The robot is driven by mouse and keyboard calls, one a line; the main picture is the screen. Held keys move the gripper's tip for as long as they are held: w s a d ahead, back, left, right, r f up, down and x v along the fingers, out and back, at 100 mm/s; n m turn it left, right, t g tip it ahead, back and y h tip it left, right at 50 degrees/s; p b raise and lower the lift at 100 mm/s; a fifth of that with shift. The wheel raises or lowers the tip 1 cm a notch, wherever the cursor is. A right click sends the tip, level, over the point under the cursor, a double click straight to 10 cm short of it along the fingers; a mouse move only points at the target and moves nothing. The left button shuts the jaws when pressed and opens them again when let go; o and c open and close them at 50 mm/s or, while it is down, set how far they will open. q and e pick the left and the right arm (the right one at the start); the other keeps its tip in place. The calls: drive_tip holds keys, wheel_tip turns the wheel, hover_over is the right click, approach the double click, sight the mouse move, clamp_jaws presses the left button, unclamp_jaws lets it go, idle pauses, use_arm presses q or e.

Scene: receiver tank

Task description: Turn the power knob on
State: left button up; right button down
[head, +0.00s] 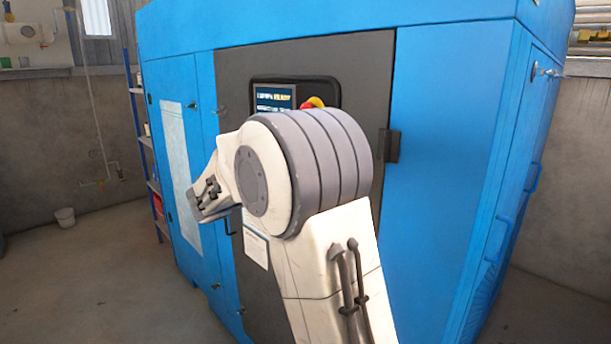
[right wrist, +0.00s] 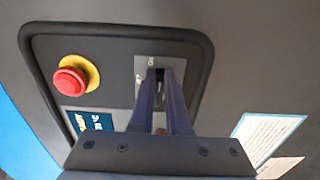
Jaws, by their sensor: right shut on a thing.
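The power knob (right wrist: 160,82) is a small dark part on a grey label plate (right wrist: 143,66) in the black control panel (right wrist: 110,45). In the right wrist view my right gripper (right wrist: 160,73) has its two dark fingers closed on the knob, one on each side. The fingers cover much of it, and its exact angle is hard to tell. Small marks on the plate are too blurred to read. In the head view my right arm hides the knob and the fingertips. My left gripper is in neither view.
A red emergency button (right wrist: 70,80) on a yellow collar sits left of the knob in the wrist view, near a lit display (head: 273,98). The panel is in the dark door of a large blue cabinet (head: 450,150). Papers (right wrist: 268,135) are fixed below the panel.

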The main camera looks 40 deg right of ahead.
drive_tip(key=shift+f, duration=0.1)
drive_tip(key=c, duration=0.9)
unclamp_jaws()
drive_tip(key=a, duration=1)
drive_tip(key=shift+s+a+b, duration=0.25)
drive_tip(key=shift+s+b, duration=0.15)
